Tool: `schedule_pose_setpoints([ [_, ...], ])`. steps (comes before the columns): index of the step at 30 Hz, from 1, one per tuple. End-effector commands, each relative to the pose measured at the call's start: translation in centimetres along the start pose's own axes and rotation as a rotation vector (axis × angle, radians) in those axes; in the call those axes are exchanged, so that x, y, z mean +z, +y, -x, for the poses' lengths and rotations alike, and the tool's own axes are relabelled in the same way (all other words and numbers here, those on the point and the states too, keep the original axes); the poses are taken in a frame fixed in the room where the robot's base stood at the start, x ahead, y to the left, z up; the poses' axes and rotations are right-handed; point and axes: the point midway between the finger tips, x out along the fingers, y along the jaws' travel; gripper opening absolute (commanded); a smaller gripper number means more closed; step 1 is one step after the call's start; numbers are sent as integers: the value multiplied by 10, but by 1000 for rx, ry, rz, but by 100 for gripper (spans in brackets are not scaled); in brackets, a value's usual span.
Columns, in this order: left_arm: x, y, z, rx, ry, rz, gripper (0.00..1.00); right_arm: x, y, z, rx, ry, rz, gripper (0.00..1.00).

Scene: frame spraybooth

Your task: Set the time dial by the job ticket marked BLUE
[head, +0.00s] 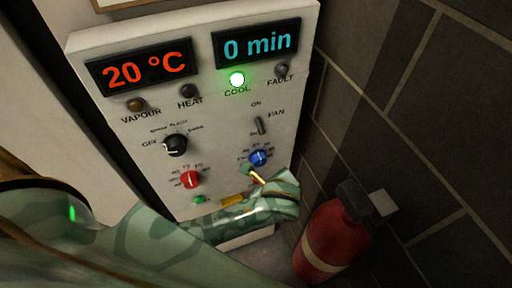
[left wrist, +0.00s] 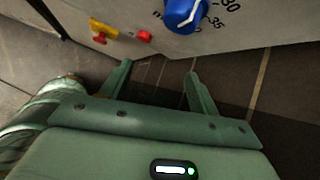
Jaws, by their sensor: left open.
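The blue dial (head: 258,158) sits on the lower right of the pale control panel (head: 225,110), below the cyan display reading 0 min (head: 257,43). It also shows at the top of the left wrist view (left wrist: 184,13), with a white pointer line and printed numbers including 30 and 35. My left gripper (head: 257,175) is just below the blue dial in the head view. In the left wrist view its two fingers (left wrist: 159,82) are apart, with nothing between them and the dial beyond the tips. No job ticket is readable. My right gripper is not in view.
A red dial (head: 190,180), a black selector (head: 175,145) and a fan switch (head: 261,125) share the panel. The other display reads 20 °C (head: 143,69); the green COOL lamp (head: 237,79) is lit. A red extinguisher (head: 333,240) stands at the right by the dark wall.

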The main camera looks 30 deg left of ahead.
Motion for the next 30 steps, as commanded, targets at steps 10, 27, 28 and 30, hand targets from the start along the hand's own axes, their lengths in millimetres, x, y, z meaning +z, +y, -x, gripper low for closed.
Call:
schedule_pose_setpoints([
  [10,47,-14,17,13,-149,-156,61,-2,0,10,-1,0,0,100],
  [27,54,-14,-37,11,-143,-150,61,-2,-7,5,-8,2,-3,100],
  [28,54,-14,-37,11,-143,-150,61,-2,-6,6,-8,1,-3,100],
  [30,54,-14,-37,11,-143,-150,58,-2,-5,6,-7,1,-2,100],
])
